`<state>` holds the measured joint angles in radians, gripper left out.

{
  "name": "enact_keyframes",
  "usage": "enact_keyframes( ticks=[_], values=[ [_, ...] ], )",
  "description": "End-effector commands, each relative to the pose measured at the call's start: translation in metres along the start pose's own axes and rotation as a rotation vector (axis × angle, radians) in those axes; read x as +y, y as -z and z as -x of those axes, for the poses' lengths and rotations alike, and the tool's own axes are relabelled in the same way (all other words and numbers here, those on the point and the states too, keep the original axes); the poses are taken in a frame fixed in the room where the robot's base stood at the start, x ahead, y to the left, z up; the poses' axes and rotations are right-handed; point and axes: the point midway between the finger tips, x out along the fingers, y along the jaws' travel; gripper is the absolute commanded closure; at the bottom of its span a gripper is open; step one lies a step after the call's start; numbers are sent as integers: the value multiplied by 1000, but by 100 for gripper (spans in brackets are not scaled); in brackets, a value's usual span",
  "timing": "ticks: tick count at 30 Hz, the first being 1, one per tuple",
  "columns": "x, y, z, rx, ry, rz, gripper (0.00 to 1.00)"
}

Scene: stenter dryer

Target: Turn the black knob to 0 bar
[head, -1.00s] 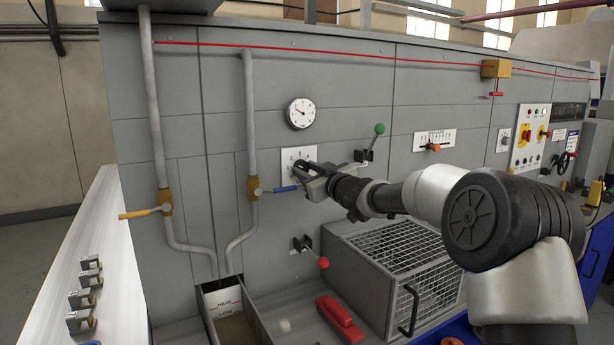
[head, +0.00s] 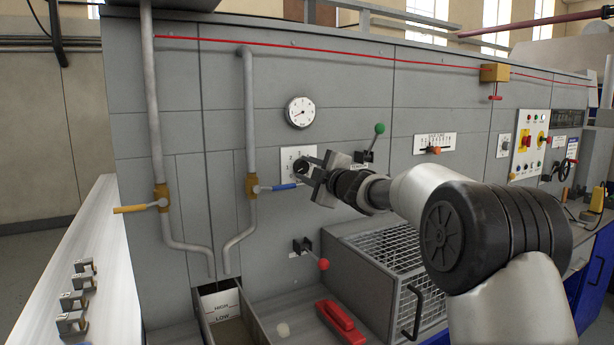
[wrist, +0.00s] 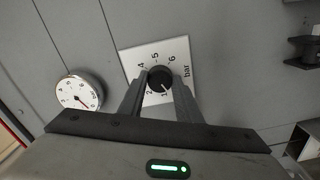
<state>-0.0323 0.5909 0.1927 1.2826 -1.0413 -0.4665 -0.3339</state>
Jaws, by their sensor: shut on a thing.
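The black knob (wrist: 160,77) sits on a white scale plate (wrist: 182,52) marked with numbers and "bar". My gripper (wrist: 159,80) has one finger on each side of the knob and is shut on it. The knob's white pointer line appears to lie near the 1; its exact reading is hard to tell. In the head view my gripper (head: 306,168) reaches the plate (head: 291,155) from the right and partly hides the knob. A round white gauge (head: 300,112) is above the plate; it also shows in the wrist view (wrist: 80,93).
A blue-handled valve (head: 280,187) is just left of the plate. A green-knobbed lever (head: 379,129) stands to the upper right, and a red-knobbed lever (head: 323,264) is below. A wire mesh cage (head: 385,250) lies beneath my arm.

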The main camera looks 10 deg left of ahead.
Motion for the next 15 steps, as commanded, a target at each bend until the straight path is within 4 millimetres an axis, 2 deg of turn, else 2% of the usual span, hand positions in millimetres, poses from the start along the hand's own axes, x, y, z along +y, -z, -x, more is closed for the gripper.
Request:
enact_keyframes(
  ticks=[6, 15],
  values=[
    [-1, 0, 0, 1, -1, 173, 92],
    [-1, 0, 0, 1, 0, 324, 92]
  ],
)
